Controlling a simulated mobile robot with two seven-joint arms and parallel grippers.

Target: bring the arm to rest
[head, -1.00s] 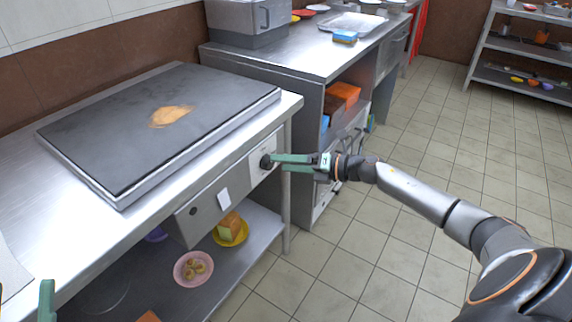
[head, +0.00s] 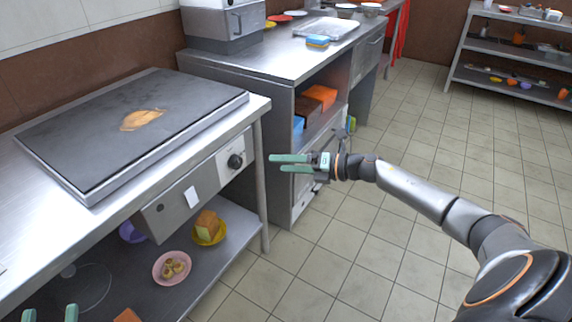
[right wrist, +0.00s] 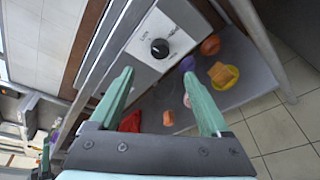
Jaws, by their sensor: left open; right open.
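My right gripper (head: 282,163) reaches in from the right in the head view, its green fingers apart and empty. It is in the air to the right of the griddle's black knob (head: 235,161), clear of it. In the right wrist view the two fingers (right wrist: 165,105) are spread, and the knob (right wrist: 160,48) shows beyond and between them, on a pale panel. My left gripper (head: 50,314) shows only as two green fingertips, set apart, at the bottom left edge of the head view. The rest of the left arm is out of view.
A flat griddle (head: 95,150) with a tan patch (head: 142,120) sits on the steel counter. The shelf below holds a pink plate (head: 172,268) and a yellow bowl (head: 209,232). A second counter (head: 262,62) stands behind. Tiled floor (head: 400,255) is open at right.

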